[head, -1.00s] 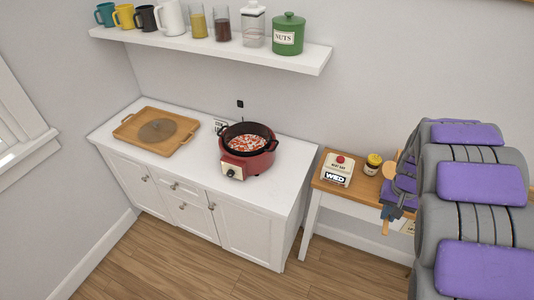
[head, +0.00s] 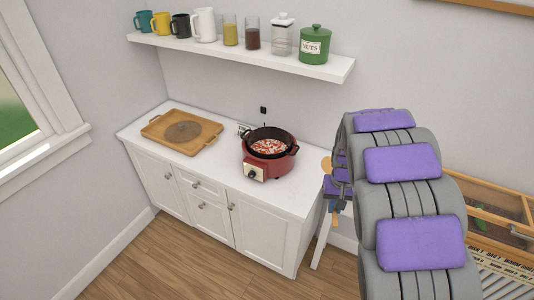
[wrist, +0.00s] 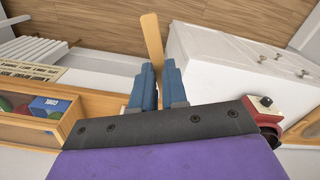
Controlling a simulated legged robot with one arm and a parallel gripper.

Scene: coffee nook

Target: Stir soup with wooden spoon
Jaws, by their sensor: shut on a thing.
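The soup (head: 268,148), red and white with chunks, is in a dark pot in the red cooker (head: 265,171) on the white counter. Part of the red cooker also shows at the right of the wrist view (wrist: 285,97). My gripper (wrist: 158,78) is shut on the wooden spoon (wrist: 152,38), whose flat tan length sticks out beyond the blue fingers. In the head view my gripper (head: 338,190) is right of the cooker, apart from it, and the spoon's rounded end (head: 326,163) shows beside it. My arm hides part of the spoon.
A wooden tray (head: 153,136) with a round brown lid (head: 183,131) is on the counter's left. A shelf (head: 230,54) with mugs and jars hangs above. The counter right of the cooker is clear.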

